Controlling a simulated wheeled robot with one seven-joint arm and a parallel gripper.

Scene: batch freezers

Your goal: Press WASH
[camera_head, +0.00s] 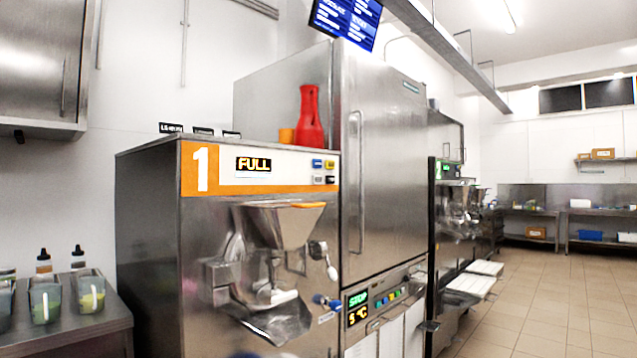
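The steel batch freezer (150,240) marked with a white 1 on orange stands in front of me. Its display (253,164) reads FULL. To the right of the display is a small cluster of buttons (323,171), including a blue and a yellow one; their labels are too small to read. Another row of coloured buttons (388,294) sits on a lower panel to the right, beside a display (358,306) reading STOP and 5 °C. I cannot tell which button is WASH. My gripper is not in view.
A hopper (285,224) and a spout tray (270,318) jut out from the freezer front. A red jug (309,118) stands at its top. A side counter (70,335) with containers is at left. A second machine (447,215) stands farther right; the tiled floor (560,310) is clear.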

